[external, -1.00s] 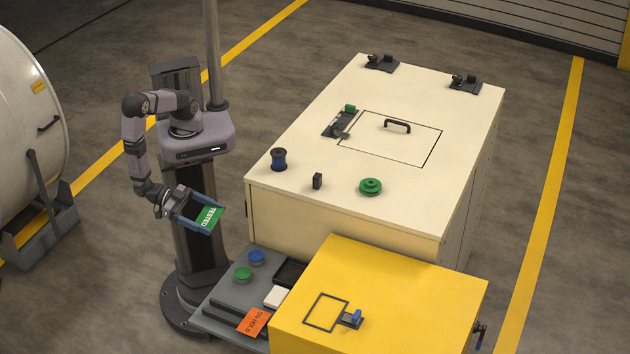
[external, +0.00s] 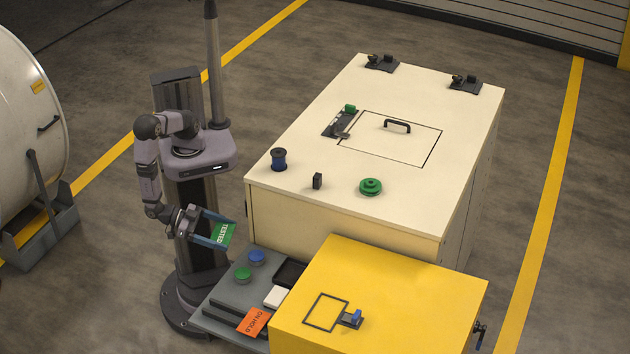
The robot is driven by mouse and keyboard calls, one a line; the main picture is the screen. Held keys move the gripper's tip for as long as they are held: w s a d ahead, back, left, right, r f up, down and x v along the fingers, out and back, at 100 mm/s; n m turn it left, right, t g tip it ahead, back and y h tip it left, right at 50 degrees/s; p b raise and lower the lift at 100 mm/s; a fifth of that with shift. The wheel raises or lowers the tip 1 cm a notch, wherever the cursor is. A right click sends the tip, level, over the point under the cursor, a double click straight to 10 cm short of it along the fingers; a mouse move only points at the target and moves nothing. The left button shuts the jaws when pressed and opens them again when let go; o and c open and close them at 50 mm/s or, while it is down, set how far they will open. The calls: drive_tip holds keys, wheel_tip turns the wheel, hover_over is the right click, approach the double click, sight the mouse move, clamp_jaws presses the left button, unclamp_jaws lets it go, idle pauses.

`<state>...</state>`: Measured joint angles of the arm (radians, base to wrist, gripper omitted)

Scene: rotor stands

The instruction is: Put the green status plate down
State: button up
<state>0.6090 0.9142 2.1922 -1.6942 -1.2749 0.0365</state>
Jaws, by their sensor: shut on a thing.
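The green status plate (external: 224,233) has white lettering that reads "TESTED". My gripper (external: 222,231) is shut on it, with the blue fingers on either side of the plate. The plate is tilted and held in the air, above and beyond the back left part of the grey tray (external: 216,309). It looks clear of the tray and of the cream cabinet (external: 340,231) to its right.
The grey tray carries a blue button (external: 257,257), a green button (external: 242,274), a white block (external: 276,298), a black recess (external: 289,273) and an orange "ON HOLD" plate (external: 253,321). A yellow box (external: 420,290) stands right of the tray.

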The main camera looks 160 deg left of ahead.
sight(220, 308)
drive_tip(key=shift+n+g+y, duration=0.3)
drive_tip(key=shift+n+g, duration=0.1)
drive_tip(key=w+f+b, duration=0.5)
drive_tip(key=f, duration=0.1)
drive_tip(key=shift+w+f+b, duration=0.1)
drive_tip(key=shift+w+b, duration=0.25)
drive_tip(key=w+b, duration=0.1)
drive_tip(key=w, duration=0.2)
drive_tip(key=w+d+b, duration=0.1)
drive_tip(key=w, duration=0.1)
drive_tip(key=shift+w+f+b, duration=0.2)
drive_tip(key=shift+f+b, duration=0.15)
drive_tip(key=shift+f, duration=0.05)
drive_tip(key=shift+m+t, duration=0.4)
drive_tip(key=w+d+r, duration=0.1)
drive_tip(key=w, duration=0.1)
drive_tip(key=w+r, duration=0.1)
drive_tip(key=w, duration=0.1)
drive_tip(key=w+d+r, duration=0.1)
drive_tip(key=w, duration=0.1)
drive_tip(key=shift+w+d, duration=0.15)
drive_tip(key=shift+d, duration=0.15)
drive_tip(key=w+d+r+m+t+h, duration=0.3)
drive_tip(key=w+d+r, duration=0.1)
drive_tip(key=w, duration=0.2)
drive_tip(key=shift+w+d+r+t, duration=0.15)
drive_tip(key=shift+w+r+t, duration=0.1)
drive_tip(key=shift+w+t, duration=0.05)
drive_tip(key=shift+f, duration=0.1)
drive_tip(key=shift+f, duration=4.75)
